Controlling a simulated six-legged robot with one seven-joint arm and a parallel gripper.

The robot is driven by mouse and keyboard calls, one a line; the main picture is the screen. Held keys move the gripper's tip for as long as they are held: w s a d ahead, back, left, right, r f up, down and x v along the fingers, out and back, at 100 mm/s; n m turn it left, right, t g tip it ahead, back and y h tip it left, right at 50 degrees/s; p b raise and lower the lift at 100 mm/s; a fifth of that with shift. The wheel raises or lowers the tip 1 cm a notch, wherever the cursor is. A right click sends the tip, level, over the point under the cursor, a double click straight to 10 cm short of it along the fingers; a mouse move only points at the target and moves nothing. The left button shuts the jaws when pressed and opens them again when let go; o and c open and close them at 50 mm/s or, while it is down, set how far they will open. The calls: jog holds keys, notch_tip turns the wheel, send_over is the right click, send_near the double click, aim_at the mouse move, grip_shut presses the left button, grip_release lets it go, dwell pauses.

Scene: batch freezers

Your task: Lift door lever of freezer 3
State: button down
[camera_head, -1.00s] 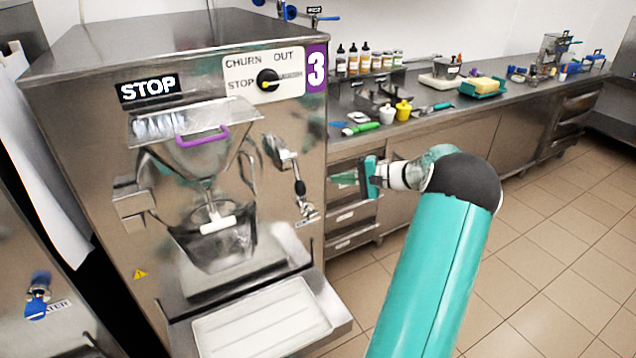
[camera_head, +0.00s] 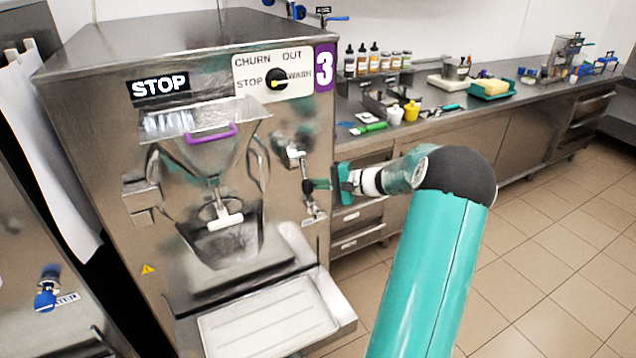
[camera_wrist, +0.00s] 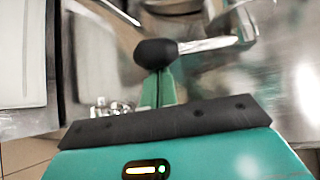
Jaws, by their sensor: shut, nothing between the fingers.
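Freezer 3 (camera_head: 110,110) is the big steel machine at the left in the head view, with a purple "3" label (camera_head: 325,68). Its door lever (camera_head: 296,156) is a metal arm with a dark knob, right of the door, slanting downward. In the wrist view the lever (camera_wrist: 208,44) runs right from the black knob (camera_wrist: 156,52). My gripper (camera_head: 322,185) comes from the right, its green fingertips at the knob. In the wrist view my gripper (camera_wrist: 160,84) is shut with its tips right by the knob. I cannot tell whether they touch it.
A drip tray shelf (camera_head: 268,325) juts out below the door. A purple-handled hopper lid (camera_head: 212,134) is above. A steel counter (camera_head: 450,120) with bottles and tools runs behind to the right. The tiled floor (camera_head: 545,235) at the right is clear.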

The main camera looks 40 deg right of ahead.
jog(key=shift+w, duration=0.1)
dwell(0.3)
jog(key=shift+s+r, duration=0.1)
jog(key=shift+s, duration=0.2)
